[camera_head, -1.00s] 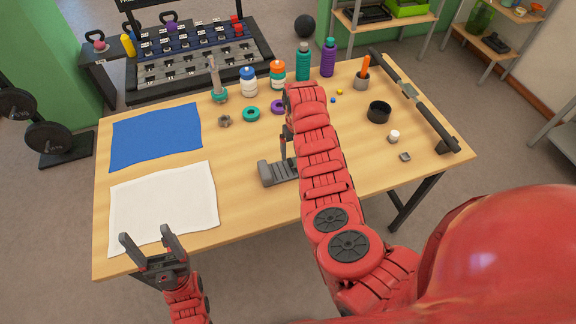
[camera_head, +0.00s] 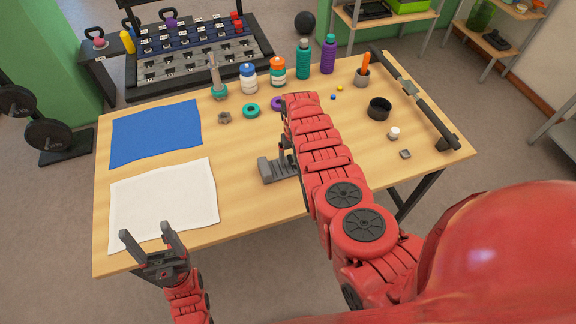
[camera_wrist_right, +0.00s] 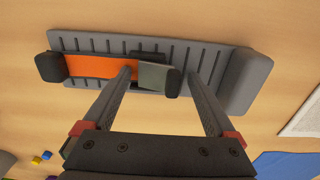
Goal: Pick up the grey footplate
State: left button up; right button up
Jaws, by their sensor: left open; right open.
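The grey footplate (camera_head: 272,171) lies on the table, right of the white cloth, partly hidden by my right arm. In the head view the right gripper (camera_head: 288,152) is largely hidden by the arm. My left gripper (camera_head: 148,236) is open and empty by the table's front left edge.
A blue cloth (camera_head: 156,133) and a white cloth (camera_head: 163,201) lie at left. Several bottles, a teal ring (camera_head: 251,110) and a purple ring (camera_head: 277,103) stand or lie behind the footplate.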

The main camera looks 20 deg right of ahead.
grip_shut()
dwell(0.4)
jog(key=shift+r, duration=0.1)
